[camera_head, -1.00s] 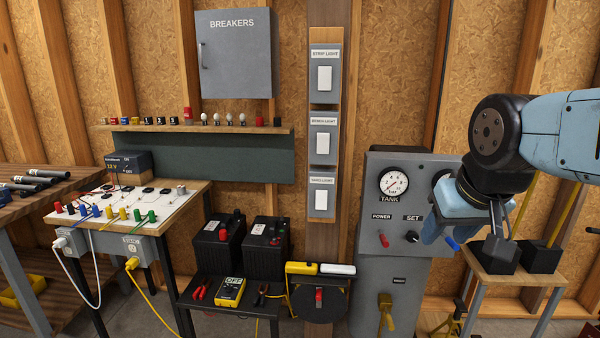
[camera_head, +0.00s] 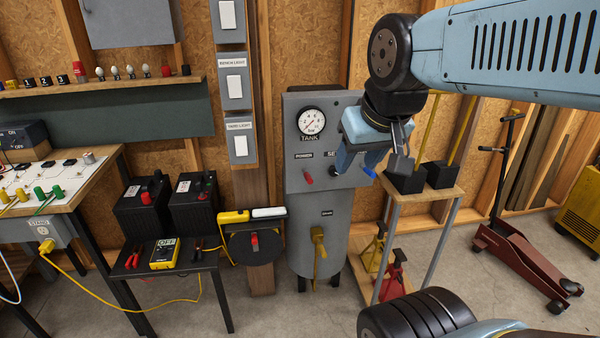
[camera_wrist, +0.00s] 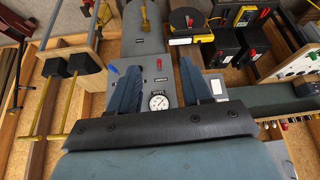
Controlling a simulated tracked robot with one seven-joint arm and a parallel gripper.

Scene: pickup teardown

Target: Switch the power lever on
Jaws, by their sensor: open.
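The red power lever (camera_head: 307,176) sits under the POWER label on the front of the grey tank panel (camera_head: 296,125) and points downward. It also shows in the wrist view (camera_wrist: 159,63), between the fingers in the picture but beyond their tips. My gripper (camera_head: 358,165) is open and empty, in front of the panel's right side, to the right of the lever in the head view. In the wrist view my gripper (camera_wrist: 158,67) frames the round gauge and the lever. A blue handle (camera_head: 370,172) is beside the fingers. My gripper partly covers the SET label.
A round TANK gauge (camera_head: 311,122) is above the lever. A yellow tap handle (camera_head: 319,243) is lower on the tank. A stand with black blocks (camera_head: 405,180) is close at right. A small table (camera_head: 205,262) with batteries and a meter is at left.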

